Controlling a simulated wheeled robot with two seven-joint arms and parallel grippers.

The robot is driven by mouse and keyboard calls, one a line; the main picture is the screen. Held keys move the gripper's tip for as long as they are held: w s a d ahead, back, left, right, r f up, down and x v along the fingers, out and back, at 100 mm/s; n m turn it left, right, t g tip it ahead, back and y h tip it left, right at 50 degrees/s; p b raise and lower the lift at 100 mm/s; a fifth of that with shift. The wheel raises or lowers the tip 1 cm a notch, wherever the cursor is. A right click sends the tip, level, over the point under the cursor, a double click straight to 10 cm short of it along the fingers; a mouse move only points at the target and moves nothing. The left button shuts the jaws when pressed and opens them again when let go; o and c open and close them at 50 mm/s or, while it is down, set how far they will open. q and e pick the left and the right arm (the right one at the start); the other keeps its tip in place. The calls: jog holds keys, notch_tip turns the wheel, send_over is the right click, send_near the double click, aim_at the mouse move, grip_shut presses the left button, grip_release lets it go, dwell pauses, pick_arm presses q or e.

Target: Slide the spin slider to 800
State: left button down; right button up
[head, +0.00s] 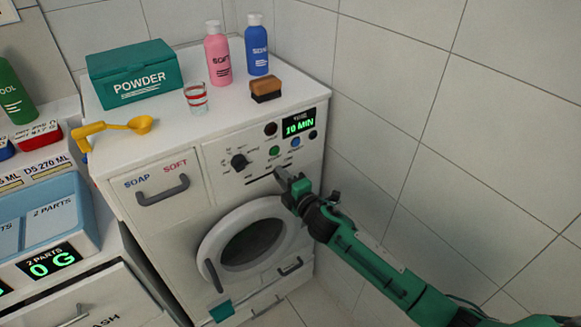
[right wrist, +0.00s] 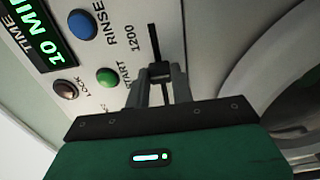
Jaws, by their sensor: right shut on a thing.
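The spin slider is on the front panel of the white washing machine (head: 220,160). Its dark knob (right wrist: 160,70) sits in a black slot (right wrist: 154,40) in the right wrist view. The label "1200" (right wrist: 133,38) is beside the upper part of the slot; I cannot see an 800 mark. My right gripper (head: 281,174) reaches in from the right to the panel. Its two fingers also show in the right wrist view (right wrist: 160,82), closed around the knob. In the head view the fingers hide the knob. My left gripper is not in view.
The panel has a dial (head: 239,162), round buttons and a "10 MIN" display (head: 299,122). The round door (head: 205,250) is below. A powder box (head: 135,75), bottles, a glass (head: 196,97) and a brush (head: 266,89) stand on top. A tiled wall (head: 400,110) is close on the right.

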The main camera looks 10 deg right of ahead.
jog(key=shift+s+a+f, duration=0.1)
jog(key=shift+s+a, duration=0.1)
jog(key=shift+a, duration=0.3)
jog(key=shift+s+a, duration=0.2)
jog(key=shift+a, duration=0.3)
dwell(0.8)
jog(key=o, duration=0.8)
jog(key=shift+c, duration=0.2)
jog(key=p+v, duration=0.1)
jog(key=v, duration=0.6)
dwell(0.3)
